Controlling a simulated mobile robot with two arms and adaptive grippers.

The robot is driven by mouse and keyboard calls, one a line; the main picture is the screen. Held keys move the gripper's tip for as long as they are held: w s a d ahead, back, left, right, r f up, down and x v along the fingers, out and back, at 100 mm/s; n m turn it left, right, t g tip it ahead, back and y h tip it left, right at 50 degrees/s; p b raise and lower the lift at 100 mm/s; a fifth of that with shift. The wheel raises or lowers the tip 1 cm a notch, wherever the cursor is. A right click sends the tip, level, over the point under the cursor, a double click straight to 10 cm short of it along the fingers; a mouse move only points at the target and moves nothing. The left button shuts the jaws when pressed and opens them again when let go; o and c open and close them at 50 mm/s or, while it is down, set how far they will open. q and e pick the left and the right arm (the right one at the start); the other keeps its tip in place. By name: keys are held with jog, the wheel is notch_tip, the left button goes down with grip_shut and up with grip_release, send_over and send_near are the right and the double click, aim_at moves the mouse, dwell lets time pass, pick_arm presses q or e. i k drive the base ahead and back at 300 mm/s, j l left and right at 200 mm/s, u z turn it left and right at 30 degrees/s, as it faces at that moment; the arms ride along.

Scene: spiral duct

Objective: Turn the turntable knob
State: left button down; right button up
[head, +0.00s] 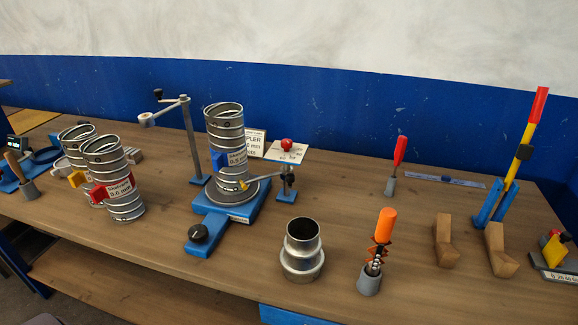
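A blue turntable base (214,239) sits near the middle of the wooden table. Its black knob (199,233) is on the front-left end of the base. A grey spiral duct (226,130) stands upright on the round turntable plate (231,193), with a blue block and a label on its side. A small yellow piece (244,185) sits at the duct's lower right. Neither of my grippers is in view.
Two spiral ducts (122,206) stand at the left. A crank post (192,145) stands behind the turntable. The table in front of the knob is clear.

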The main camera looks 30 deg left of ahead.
aim_at(197, 234)
jog(key=u, duration=1.35)
